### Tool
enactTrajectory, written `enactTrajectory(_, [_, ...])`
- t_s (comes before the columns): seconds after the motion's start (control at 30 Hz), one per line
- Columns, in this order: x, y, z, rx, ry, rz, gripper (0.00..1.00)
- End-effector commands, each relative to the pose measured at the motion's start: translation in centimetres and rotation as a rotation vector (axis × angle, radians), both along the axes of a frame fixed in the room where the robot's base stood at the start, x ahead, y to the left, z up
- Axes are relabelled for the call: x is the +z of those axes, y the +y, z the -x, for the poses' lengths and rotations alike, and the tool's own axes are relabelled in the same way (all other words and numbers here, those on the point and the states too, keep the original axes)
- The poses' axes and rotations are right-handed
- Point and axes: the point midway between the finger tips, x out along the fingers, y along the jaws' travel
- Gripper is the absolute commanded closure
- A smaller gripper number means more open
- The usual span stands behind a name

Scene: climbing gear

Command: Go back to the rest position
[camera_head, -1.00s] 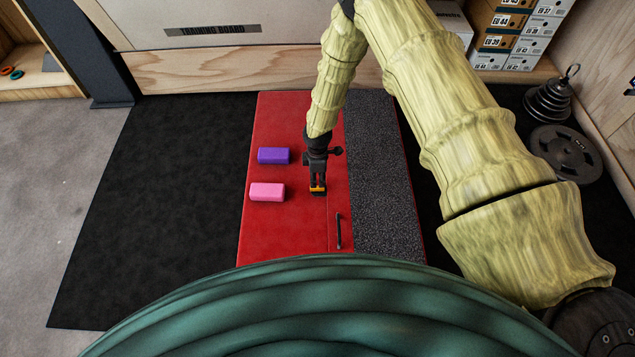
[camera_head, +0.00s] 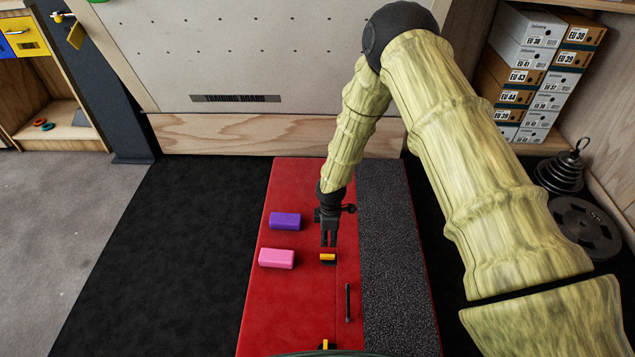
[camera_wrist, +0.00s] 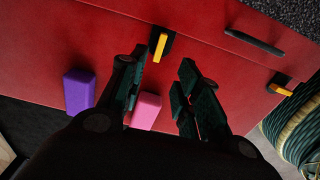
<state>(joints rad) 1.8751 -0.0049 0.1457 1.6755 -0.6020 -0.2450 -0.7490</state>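My gripper (camera_head: 329,240) hangs from my arm above the red mat (camera_head: 262,313), just behind a small yellow-topped black piece (camera_head: 328,257). In the wrist view my gripper (camera_wrist: 168,70) has its two fingers spread with nothing between them. The yellow-topped piece (camera_wrist: 159,46) lies on the mat beyond the fingertips, apart from them.
A purple block (camera_head: 285,221) and a pink block (camera_head: 277,258) lie left of my gripper. A black bar (camera_head: 347,302) and another yellow-topped piece (camera_head: 325,345) are nearer. Weight plates (camera_head: 584,228) and shoe boxes (camera_head: 533,75) stand right. The black floor mat (camera_head: 170,250) is clear.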

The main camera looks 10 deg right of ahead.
Motion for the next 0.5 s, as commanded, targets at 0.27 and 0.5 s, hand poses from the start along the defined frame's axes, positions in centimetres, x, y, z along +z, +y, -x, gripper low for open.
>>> enactTrajectory(0.27, [-0.7, 0.0, 1.7, -0.044, 0.011, -0.015, 0.67])
enactTrajectory(0.5, [-3.5, -0.3, 11.3, -0.339, 0.059, -0.092, 0.67])
